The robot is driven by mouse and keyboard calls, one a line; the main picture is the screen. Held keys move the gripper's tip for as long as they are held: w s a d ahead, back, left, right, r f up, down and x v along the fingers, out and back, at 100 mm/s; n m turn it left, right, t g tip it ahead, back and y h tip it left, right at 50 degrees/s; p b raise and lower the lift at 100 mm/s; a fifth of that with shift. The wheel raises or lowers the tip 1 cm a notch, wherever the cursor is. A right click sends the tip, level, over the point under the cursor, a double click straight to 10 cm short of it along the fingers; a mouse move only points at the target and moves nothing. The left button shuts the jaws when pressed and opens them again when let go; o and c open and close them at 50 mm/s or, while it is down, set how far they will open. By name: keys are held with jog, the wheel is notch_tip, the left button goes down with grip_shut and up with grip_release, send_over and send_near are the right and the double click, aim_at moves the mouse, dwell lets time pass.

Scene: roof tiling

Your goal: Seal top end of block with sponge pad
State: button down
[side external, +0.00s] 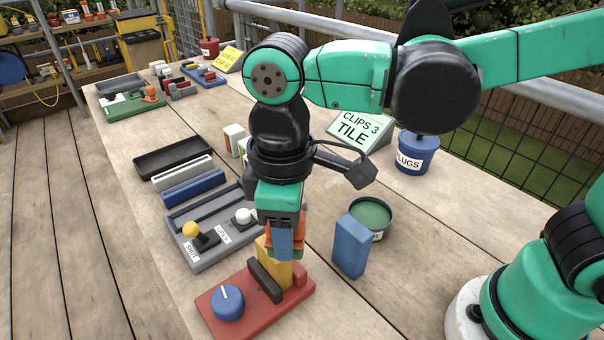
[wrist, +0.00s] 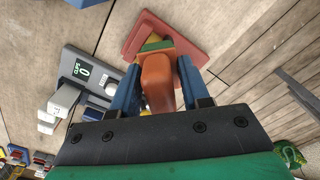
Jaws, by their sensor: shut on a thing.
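My gripper (side external: 284,240) points down over the red clamp base (side external: 213,302). Its two blue fingers are shut on the orange handle (wrist: 158,82) of the sponge pad, seen between them in the wrist view. A green pad layer (wrist: 157,45) shows at the handle's far end. A yellow block (side external: 268,249) stands in the clamp behind a dark jaw (side external: 265,281), directly below the gripper. The fingers hide much of its top; I cannot tell whether the pad touches it. The clamp has a blue knob (side external: 227,303). A round tin of green stuff (side external: 370,212) stands behind.
A blue block (side external: 350,247) stands upright just right of the clamp. Left is a grey tray (side external: 185,258) with yellow and white knobs. Behind are a blue bar (side external: 194,187), a black tray (side external: 172,157), a "CLIPS 3 TILE" sign (side external: 358,128) and a blue bucket (side external: 417,154).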

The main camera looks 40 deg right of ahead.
jog(key=shift+f, duration=1.6)
jog(key=shift+w+r, duration=0.1)
jog(key=shift+w, duration=1.15)
jog(key=shift+s, duration=1.3)
jog(key=shift+r, duration=4.05)
jog(key=shift+w, duration=0.1)
